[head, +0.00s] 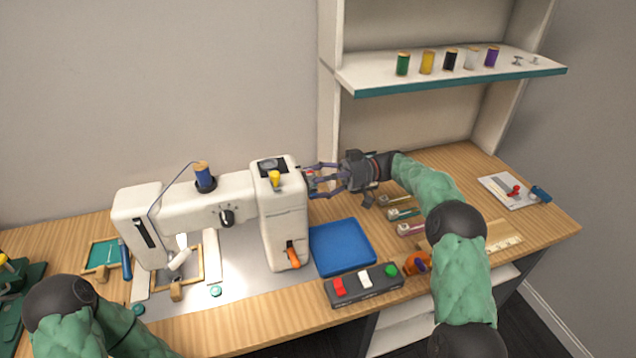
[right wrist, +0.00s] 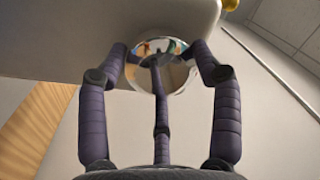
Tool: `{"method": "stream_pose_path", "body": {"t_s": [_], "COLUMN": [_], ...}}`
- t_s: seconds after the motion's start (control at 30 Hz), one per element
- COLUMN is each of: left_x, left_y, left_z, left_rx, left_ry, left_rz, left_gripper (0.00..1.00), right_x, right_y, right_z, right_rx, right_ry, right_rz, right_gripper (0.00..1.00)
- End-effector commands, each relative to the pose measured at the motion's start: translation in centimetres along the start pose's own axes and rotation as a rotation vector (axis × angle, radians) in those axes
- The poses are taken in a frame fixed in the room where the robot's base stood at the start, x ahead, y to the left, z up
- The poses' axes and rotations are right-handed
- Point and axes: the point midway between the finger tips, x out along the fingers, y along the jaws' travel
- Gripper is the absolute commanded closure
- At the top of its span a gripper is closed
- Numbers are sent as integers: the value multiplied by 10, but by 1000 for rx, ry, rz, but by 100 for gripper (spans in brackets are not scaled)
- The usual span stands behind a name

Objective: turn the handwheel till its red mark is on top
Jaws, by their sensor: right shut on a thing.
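The white sewing machine (head: 285,222) stands on the wooden table. Its handwheel (head: 309,180) is on the right end of the machine, mostly hidden behind my right gripper. In the right wrist view the handwheel (right wrist: 165,75) is a shiny round disc with my fingers around its rim. My right gripper (head: 318,180) is shut on the handwheel, its purple fingers reaching in from the right. A small reddish patch shows near the fingertips in the head view, but I cannot tell the mark's position. My left gripper is out of view; only my left arm shows at the lower left.
A blue tray (head: 341,247) lies right of the machine, with a switch box (head: 363,285) in front. Bobbin holders (head: 402,213) lie under my right forearm. A shelf (head: 450,72) with several thread spools is above. A blue spool (head: 203,176) tops the machine.

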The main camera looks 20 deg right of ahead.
Motion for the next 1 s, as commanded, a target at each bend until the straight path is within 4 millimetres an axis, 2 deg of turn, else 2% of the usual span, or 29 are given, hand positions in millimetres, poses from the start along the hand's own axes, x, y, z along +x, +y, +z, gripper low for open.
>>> {"method": "stream_pose_path", "body": {"t_s": [0.03,0.33,0.37,0.4,0.43,0.8,1.0], "left_x": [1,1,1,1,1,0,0], "left_y": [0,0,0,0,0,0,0], "left_z": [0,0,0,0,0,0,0], "left_rx": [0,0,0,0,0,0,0], "left_ry": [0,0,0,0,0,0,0], "left_rz": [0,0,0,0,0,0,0], "left_gripper": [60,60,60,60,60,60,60], "right_x": [2,2,2,2,2,-1,-22], "right_y": [4,5,5,5,5,2,3], "right_z": [9,10,10,10,9,4,4], "right_rx": [18,20,20,20,19,8,7], "right_ry": [-12,-12,-12,-12,-12,-7,-6], "right_rz": [-10,-11,-11,-10,-9,-2,0], "right_gripper": [68,67,29,18,11,11,11]}}
